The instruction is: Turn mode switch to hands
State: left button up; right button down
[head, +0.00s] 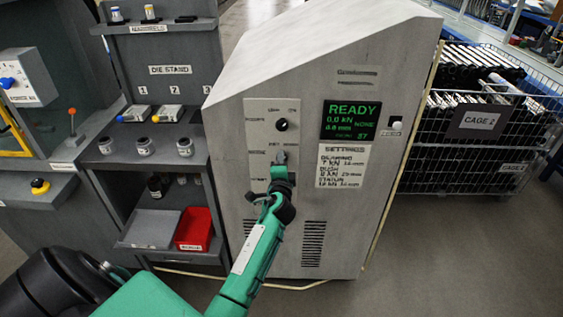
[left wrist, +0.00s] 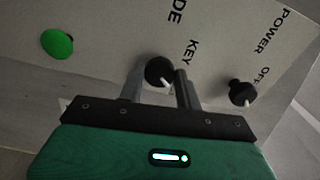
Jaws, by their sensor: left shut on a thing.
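The mode switch is a round black knob (left wrist: 158,71) with a white pointer mark, below the partly cut-off lettering "DE" in the left wrist view. My left gripper (left wrist: 160,86) is shut on this knob, one finger on each side. The pointer mark faces down and slightly right in that view. In the head view my left gripper (head: 281,158) reaches the lower part of the control panel (head: 259,110) on the grey machine and hides the knob. My right gripper is not in view.
A second black knob (head: 281,125) sits above; in the left wrist view a black knob (left wrist: 241,93) stands by "POWER OFF". A green button (left wrist: 57,43) is left. The screen (head: 348,120) reads READY. A die stand (head: 165,83) stands left, a wire cage (head: 475,150) right.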

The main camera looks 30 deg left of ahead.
pick_arm(q)
jog(key=shift+m, duration=0.7)
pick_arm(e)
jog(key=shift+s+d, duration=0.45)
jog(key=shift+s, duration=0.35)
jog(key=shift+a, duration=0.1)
pick_arm(q)
jog(key=o, duration=1)
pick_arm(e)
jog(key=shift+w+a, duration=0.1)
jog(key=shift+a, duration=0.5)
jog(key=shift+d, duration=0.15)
pick_arm(q)
jog(key=b+v, duration=0.1)
jog(key=v, duration=1.3)
jog(key=shift+w+f+b, duration=0.1)
jog(key=shift+b, duration=0.3)
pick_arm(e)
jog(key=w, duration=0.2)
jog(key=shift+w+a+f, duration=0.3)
